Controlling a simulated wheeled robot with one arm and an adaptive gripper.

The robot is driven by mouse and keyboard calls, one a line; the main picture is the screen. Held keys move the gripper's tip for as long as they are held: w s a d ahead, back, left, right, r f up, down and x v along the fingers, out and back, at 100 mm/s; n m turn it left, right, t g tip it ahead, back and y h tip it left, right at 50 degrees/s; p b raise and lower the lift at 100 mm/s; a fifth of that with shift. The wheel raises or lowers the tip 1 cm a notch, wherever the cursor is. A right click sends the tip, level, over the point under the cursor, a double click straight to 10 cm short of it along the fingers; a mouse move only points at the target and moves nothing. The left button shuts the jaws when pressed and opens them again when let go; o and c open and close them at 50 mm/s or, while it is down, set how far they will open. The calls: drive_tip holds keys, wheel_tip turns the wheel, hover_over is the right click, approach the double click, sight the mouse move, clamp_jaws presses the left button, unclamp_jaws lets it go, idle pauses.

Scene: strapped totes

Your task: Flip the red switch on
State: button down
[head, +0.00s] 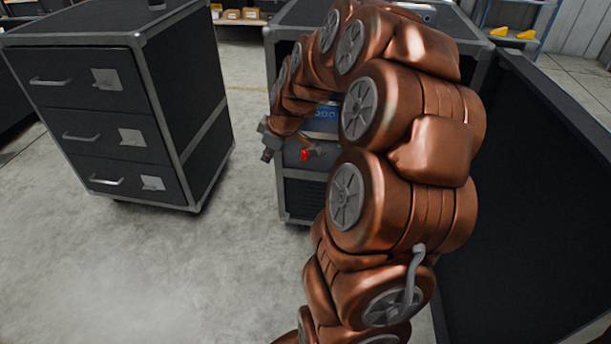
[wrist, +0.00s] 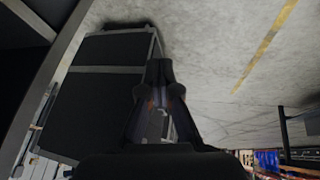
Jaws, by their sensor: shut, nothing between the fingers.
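The red switch (head: 304,155) is small and bright in the head view. It shows at the front of the dark rack case (head: 299,200), below a blue panel (head: 326,113). My copper arm curves over and hides much of the case front. My gripper (wrist: 158,68) is shut and empty in the wrist view, its fingertips together. In the head view the end of my arm is close to the switch; whether it touches cannot be told. The switch cannot be made out in the wrist view.
A dark drawer cabinet (head: 105,120) with silver handles stands at the left. A large black panel (head: 530,190) stands close on the right. Concrete floor (head: 130,260) is clear at the front left. Shelves with yellow items (head: 512,34) are at the back right.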

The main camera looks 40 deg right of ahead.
sight(305, 160)
drive_tip(key=d+f+h+b, duration=0.1)
drive_tip(key=d+f+b, duration=0.2)
drive_tip(key=d+f, duration=0.2)
drive_tip(key=d+f+t+h+b, duration=0.1)
drive_tip(key=d+f+b, duration=0.2)
drive_tip(key=d, duration=0.9)
wheel_tip(305, 160, down, 3)
drive_tip(key=shift+w+f+t, duration=0.1)
drive_tip(key=shift+w+t, duration=0.15)
drive_tip(key=shift+t, duration=0.05)
drive_tip(key=shift+w+d+f+b, duration=0.75)
drive_tip(key=shift+w+f, duration=0.55)
drive_tip(key=shift+f, duration=0.15)
drive_tip(key=shift+w+d+f+b, duration=0.65)
drive_tip(key=shift+w+d+f, duration=0.15)
drive_tip(key=shift+w+f, duration=0.55)
drive_tip(key=shift+w+d+f+b, duration=0.75)
drive_tip(key=shift+w+f, duration=0.45)
drive_tip(key=shift+f, duration=0.35)
